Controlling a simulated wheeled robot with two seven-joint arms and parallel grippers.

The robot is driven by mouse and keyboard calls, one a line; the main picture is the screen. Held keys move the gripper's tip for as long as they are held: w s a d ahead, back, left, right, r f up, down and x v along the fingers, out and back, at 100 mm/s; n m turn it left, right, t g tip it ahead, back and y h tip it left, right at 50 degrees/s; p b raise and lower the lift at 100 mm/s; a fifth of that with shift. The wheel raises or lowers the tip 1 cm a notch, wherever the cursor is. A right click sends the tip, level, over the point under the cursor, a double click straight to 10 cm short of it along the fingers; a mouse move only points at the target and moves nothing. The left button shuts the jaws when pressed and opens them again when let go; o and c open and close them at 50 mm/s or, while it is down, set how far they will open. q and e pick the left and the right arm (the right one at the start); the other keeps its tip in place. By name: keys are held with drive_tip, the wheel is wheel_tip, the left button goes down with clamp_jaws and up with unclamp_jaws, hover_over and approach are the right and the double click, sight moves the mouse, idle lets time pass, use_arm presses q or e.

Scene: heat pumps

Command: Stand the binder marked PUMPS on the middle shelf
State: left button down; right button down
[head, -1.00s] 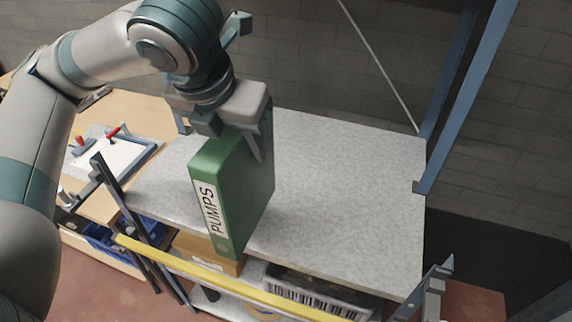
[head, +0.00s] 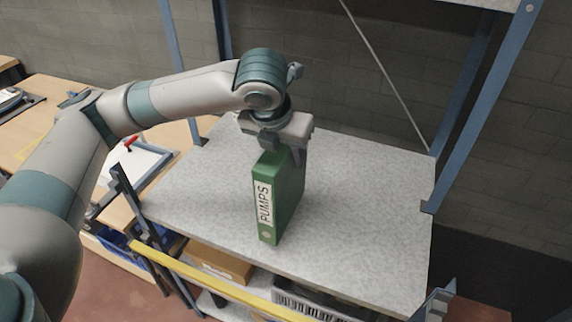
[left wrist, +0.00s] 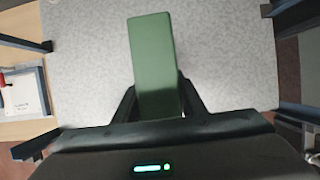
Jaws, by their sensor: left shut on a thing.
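The green binder (head: 287,200) stands upright over the grey speckled shelf (head: 365,210), its spine label PUMPS facing me. Its bottom edge looks at or very close to the shelf surface; I cannot tell whether it touches. My left gripper (head: 283,150) is above it and shut on its top part. In the left wrist view the binder's green top (left wrist: 155,65) sits between the two dark fingers (left wrist: 160,103), with the shelf below. My right gripper is in neither current view.
Blue rack uprights (head: 465,115) rise at the right and back. A yellow beam (head: 215,285) runs along the front. A cardboard box (head: 215,262) and a grey crate (head: 315,300) are below. The shelf is clear right of the binder. A wooden table (head: 50,125) stands left.

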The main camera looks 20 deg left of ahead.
use_arm(q)
wheel_tip(320, 180, down, 4)
drive_tip(key=shift+p, duration=0.6)
use_arm(e)
drive_tip(key=shift+s+a+r, duration=0.1)
drive_tip(key=shift+s+r, duration=0.15)
drive_tip(key=shift+r, duration=0.35)
use_arm(q)
drive_tip(key=c, duration=1.1)
unclamp_jaws()
drive_tip(key=shift+f, duration=0.1)
